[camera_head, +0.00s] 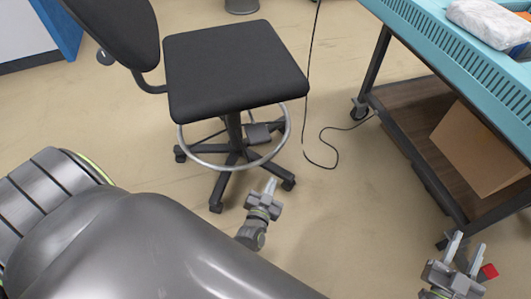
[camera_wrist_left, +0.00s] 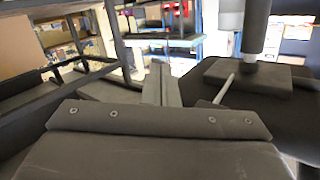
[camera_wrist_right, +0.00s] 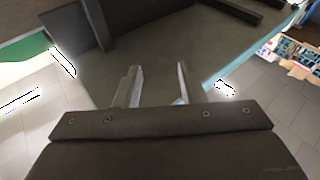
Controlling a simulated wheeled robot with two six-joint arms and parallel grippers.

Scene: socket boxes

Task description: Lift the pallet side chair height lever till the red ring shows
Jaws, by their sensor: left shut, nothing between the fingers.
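The black office chair (camera_head: 235,65) stands ahead in the head view, with a steel foot ring (camera_head: 200,147) around its column. Its height lever is hidden under the seat in the head view. In the left wrist view a thin light rod (camera_wrist_left: 225,88), apparently the lever, sticks out by the dark seat underside (camera_wrist_left: 262,82). My left gripper (camera_head: 270,186) is shut and empty, in front of the chair; its fingers (camera_wrist_left: 161,84) are left of the rod and look apart from it. I see no red ring. My right gripper (camera_head: 466,252) is open and empty at lower right.
A teal-topped cart (camera_head: 470,65) with a brown lower shelf stands at right, holding a cardboard box (camera_head: 484,150) and a white wrapped package (camera_head: 490,22). A black cable (camera_head: 310,80) lies between chair and cart. A small red object (camera_head: 489,271) shows beside my right gripper.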

